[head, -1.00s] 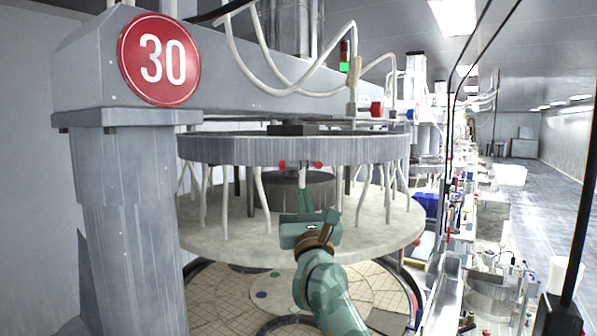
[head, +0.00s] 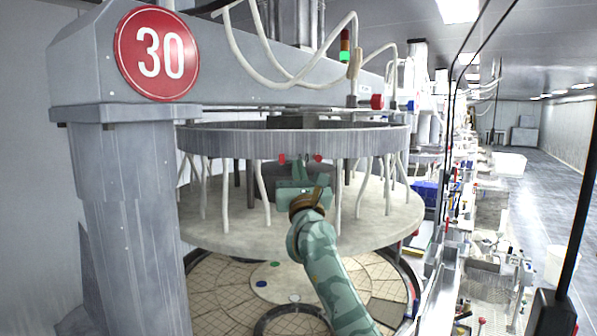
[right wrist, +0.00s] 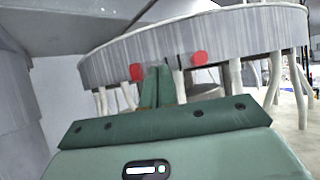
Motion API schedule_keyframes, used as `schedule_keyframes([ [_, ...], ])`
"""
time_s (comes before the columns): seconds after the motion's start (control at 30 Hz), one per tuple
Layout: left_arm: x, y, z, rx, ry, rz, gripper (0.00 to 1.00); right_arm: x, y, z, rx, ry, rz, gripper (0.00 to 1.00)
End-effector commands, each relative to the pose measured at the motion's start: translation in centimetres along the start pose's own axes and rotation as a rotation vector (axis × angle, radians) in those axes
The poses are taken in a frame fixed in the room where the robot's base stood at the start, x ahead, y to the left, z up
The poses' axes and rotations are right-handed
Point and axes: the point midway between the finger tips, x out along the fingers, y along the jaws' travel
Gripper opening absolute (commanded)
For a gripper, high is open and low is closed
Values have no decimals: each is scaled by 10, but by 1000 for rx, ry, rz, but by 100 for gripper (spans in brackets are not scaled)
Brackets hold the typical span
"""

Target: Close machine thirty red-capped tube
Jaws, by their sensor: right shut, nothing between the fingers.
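Two red caps show under the rim of the upper disc of machine 30, a left one (head: 282,159) and a right one (head: 318,158). The right wrist view shows the left cap (right wrist: 137,72) and the right cap (right wrist: 200,58) close up, with a pale tube (right wrist: 178,82) between them. My right gripper (head: 302,168) is shut and empty, its fingers pointing up. In the right wrist view its fingers (right wrist: 158,78) overlap the gap between the caps, nearer the left one. Whether they touch anything cannot be told. My left gripper is out of view.
The grey upper disc (head: 230,142) hangs over a broad pale plate (head: 225,232), with several white hoses between them. The number 30 sign (head: 157,54) is on the beam above a thick grey column (head: 130,215). More machines line the right; floor beyond is open.

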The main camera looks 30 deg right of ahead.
Motion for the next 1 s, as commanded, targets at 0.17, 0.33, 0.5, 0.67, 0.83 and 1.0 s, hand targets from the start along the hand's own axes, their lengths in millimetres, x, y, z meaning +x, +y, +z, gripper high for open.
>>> schedule_keyframes([
  [0.17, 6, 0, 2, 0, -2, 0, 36, 0, 1, 0, 36, 1, -21, 0],
  [0.33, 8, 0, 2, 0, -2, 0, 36, 1, 1, 2, 54, 0, -32, 0],
  [0.5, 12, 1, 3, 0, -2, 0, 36, 2, 2, 3, 79, 1, -48, 0],
  [0.67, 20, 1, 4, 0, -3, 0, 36, 3, 3, 5, 130, -1, -76, 0],
  [0.83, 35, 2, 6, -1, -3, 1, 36, 5, 5, 10, 226, -1, -132, 0],
  [1.0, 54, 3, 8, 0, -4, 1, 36, 11, 6, 16, 363, 0, -213, 0],
])
